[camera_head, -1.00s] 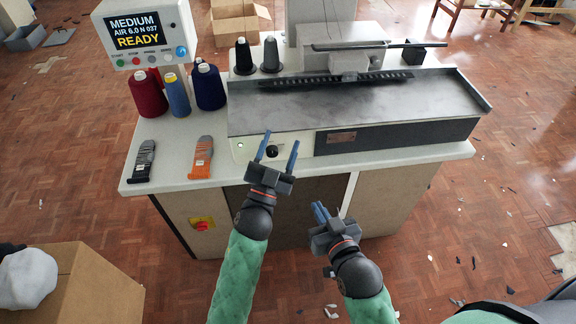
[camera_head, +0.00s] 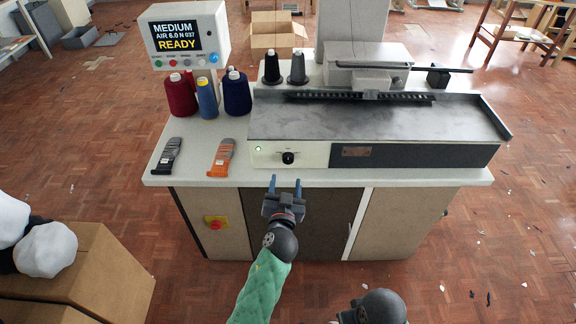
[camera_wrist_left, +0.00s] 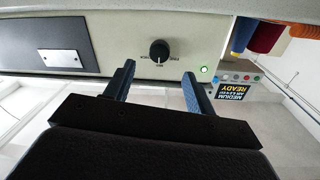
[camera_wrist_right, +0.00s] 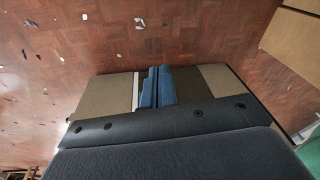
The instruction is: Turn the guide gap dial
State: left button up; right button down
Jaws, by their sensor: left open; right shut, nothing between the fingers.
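The guide gap dial (camera_head: 288,158) is a small black knob on the white front panel (camera_head: 310,153) of the machine, right of a green light. It also shows in the left wrist view (camera_wrist_left: 159,50), with a white pointer mark and small lettering around it. My left gripper (camera_head: 286,183) is open and empty, a little below and in front of the dial. In the left wrist view its blue fingers (camera_wrist_left: 158,85) point toward the panel, either side of the dial and apart from it. My right gripper's blue fingers (camera_wrist_right: 156,86) are together and empty in the right wrist view, low before the cabinet.
The table edge (camera_head: 330,178) runs just under the panel. A grey and an orange tool-like piece (camera_head: 221,158) lie left of the machine. Thread cones (camera_head: 236,93) and a READY display (camera_head: 178,37) stand behind them.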

aim_at(288, 162)
pick_arm(q)
jog(key=w+p, duration=0.2)
jog(key=w, duration=0.5)
jog(key=shift+d, duration=0.15)
jog(key=shift+w, duration=0.35)
pick_arm(e)
notch_tip(288, 162, down, 10)
jog(key=w, duration=0.2)
jog(key=shift+a, duration=0.25)
jog(key=shift+w, duration=0.1)
pick_arm(q)
jog(key=c, duration=1)
